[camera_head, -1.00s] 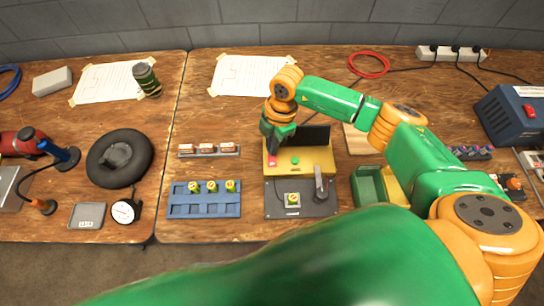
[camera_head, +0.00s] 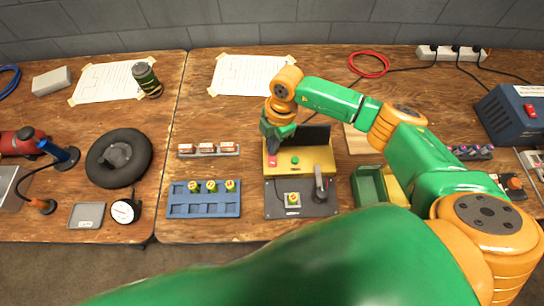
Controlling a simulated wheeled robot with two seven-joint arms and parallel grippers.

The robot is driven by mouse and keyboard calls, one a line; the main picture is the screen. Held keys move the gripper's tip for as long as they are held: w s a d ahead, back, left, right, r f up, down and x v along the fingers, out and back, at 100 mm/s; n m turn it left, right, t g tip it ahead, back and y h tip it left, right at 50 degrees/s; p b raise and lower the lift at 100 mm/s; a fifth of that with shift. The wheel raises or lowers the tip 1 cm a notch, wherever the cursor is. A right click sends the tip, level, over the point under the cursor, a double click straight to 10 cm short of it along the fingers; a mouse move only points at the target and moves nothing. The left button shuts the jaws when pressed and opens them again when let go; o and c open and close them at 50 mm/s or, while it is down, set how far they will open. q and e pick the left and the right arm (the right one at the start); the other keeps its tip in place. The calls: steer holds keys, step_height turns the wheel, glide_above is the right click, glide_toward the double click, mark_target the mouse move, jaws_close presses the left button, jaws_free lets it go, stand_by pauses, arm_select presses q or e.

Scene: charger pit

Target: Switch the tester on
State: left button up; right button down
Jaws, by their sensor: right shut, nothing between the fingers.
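The tester (camera_head: 316,161) is a yellow box with a dark screen (camera_head: 314,137) at its back, a green button (camera_head: 295,160) and a red part (camera_head: 272,161) at its left. A dark plate (camera_head: 304,206) in front of it bears a small grey socket (camera_head: 292,200) with a yellow-green piece, and a grey lever (camera_head: 320,184). My right gripper (camera_head: 272,149) is shut and empty, pointing down over the tester's left side, just behind the red part. Whether its tips touch the tester cannot be told. My left gripper is not in view.
A blue rack (camera_head: 204,211) with several small pieces and a grey strip (camera_head: 209,154) of pieces lie left of the tester. A green bin (camera_head: 370,187) stands close on its right. A blue power supply (camera_head: 514,114) is at far right.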

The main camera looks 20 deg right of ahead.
steer(key=shift+f+b, duration=0.5)
steer(key=shift+f, duration=0.2)
stand_by(0.3)
step_height(320, 180, up, 7)
steer(key=p, duration=0.7)
